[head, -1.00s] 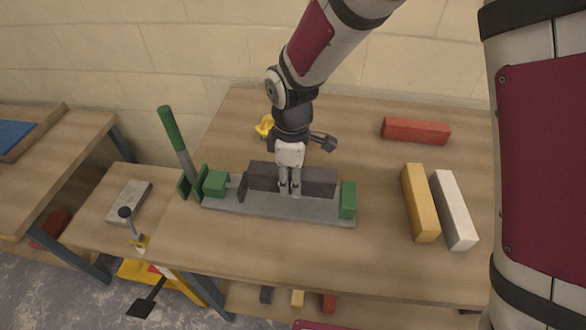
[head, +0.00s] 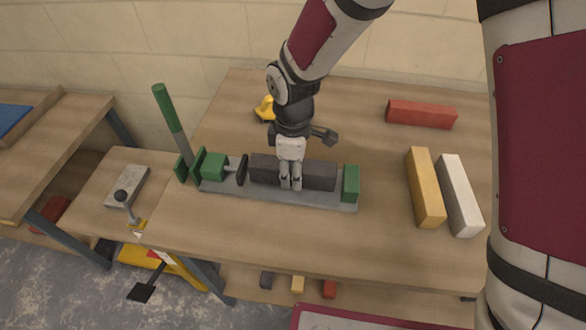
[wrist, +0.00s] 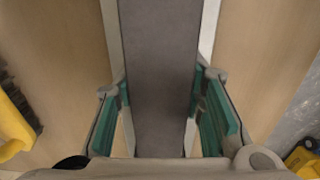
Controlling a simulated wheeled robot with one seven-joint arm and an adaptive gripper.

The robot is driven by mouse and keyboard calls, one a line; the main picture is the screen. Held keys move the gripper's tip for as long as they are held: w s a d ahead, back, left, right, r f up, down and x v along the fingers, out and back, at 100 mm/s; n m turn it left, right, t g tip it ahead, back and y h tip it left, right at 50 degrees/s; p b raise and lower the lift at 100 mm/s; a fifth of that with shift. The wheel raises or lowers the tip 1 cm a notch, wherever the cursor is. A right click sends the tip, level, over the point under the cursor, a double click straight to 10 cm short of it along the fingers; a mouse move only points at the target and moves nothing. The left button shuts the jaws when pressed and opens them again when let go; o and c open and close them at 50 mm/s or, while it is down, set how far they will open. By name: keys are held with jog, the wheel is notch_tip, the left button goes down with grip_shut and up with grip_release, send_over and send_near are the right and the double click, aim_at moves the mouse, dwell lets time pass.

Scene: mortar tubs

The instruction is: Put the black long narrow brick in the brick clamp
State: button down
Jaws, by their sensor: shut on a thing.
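The black long narrow brick (head: 318,176) lies lengthwise in the brick clamp, over its grey base plate (head: 270,194), between the round pressing plate on the left and the green end block (head: 350,184) on the right. My gripper (head: 290,183) is shut on the brick near its middle, from above. In the wrist view the brick (wrist: 160,75) runs between the two green-padded fingers, with a pad on each side. The clamp's green lever (head: 168,110) stands up at the left. Whether the brick rests fully on the plate is hard to tell.
A red brick (head: 421,114) lies at the back right. A yellow brick (head: 425,188) and a white brick (head: 459,196) lie to the right of the clamp. A yellow-handled brush (head: 265,108) is behind my gripper. The front of the table is clear.

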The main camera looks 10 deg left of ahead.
jog(key=shift+f, duration=0.45)
jog(key=c, duration=1)
grip_release()
jog(key=shift+o, duration=0.2)
